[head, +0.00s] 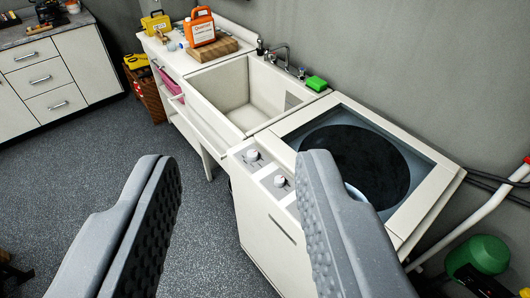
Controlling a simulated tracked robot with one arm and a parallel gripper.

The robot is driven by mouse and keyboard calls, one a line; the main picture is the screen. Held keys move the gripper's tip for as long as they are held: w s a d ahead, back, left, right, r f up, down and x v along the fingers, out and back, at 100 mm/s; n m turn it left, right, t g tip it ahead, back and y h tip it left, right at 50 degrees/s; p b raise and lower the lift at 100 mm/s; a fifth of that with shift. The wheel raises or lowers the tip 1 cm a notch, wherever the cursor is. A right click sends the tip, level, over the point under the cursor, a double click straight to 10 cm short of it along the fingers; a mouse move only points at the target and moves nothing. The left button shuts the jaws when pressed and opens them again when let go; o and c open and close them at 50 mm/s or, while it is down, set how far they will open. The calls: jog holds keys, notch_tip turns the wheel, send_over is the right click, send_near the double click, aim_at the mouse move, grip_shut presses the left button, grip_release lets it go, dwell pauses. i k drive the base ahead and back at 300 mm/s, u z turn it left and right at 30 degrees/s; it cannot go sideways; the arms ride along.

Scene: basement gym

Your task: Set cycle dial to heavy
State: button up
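A white top-loading washer (268,233) stands right of centre, with a dark round lid window on top. Its slanted front panel carries a white dial (252,155) and a second white dial (280,181) closer to me. I cannot read their markings or tell which one is the cycle dial. My gripper (239,165) is open and empty, its two grey padded fingers spread wide in the foreground. The right finger covers part of the washer and the near end of the panel, so any further dial there is hidden. Both visible dials appear between the fingers, neither seen gripped.
A white sink (213,115) adjoins the washer, with a green sponge (316,83) on its rim. An orange bottle (201,27) and a wooden board (205,49) sit on the counter beyond. A green round object (483,254) is at right. Speckled floor (75,170) is clear at left.

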aim_at(253, 155)
jog(key=z, duration=0.05)
jog(key=i, duration=1)
jog(key=u, duration=0.05)
